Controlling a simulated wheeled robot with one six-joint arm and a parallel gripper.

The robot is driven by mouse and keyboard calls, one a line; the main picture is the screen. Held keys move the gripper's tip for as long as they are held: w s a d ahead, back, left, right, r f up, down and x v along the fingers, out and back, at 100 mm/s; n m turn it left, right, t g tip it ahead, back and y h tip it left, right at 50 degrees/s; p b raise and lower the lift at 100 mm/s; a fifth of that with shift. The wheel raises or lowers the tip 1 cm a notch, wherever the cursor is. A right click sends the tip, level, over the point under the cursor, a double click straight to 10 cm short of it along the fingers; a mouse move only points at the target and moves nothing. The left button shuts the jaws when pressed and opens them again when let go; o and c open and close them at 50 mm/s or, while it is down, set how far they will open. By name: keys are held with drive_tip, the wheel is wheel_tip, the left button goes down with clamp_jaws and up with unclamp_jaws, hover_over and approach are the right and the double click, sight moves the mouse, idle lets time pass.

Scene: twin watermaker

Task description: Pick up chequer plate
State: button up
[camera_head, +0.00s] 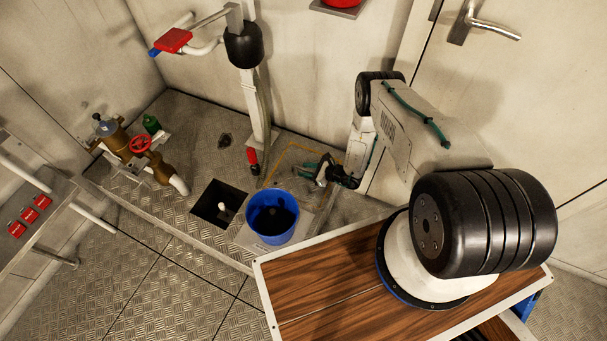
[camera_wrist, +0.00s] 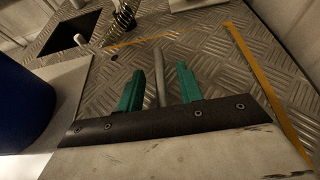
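Grey chequer plate (camera_wrist: 222,68) with a raised tread pattern lies flat within yellow lines in the wrist view. Its separate edges are hard to tell from the matching floor. In the head view the yellow-lined area (camera_head: 283,163) is partly hidden by my arm and gripper. My gripper (camera_wrist: 159,88) has two green fingers, apart, pointing at the plate. A slim grey bar (camera_wrist: 160,70) shows between them; I cannot tell whether they touch it. In the head view my gripper (camera_head: 318,170) is low over the right part of the yellow-lined area.
A blue bucket (camera_head: 272,217) stands left of my gripper, beside a square floor hole (camera_head: 218,203). A white post (camera_head: 256,110) rises behind. Brass valves with a red wheel (camera_head: 140,144) are far left. The wall is close on the right.

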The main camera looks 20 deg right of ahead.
drive_tip(key=shift+x, duration=0.8)
clamp_jaws()
drive_tip(key=shift+w+r, duration=0.1)
idle(0.7)
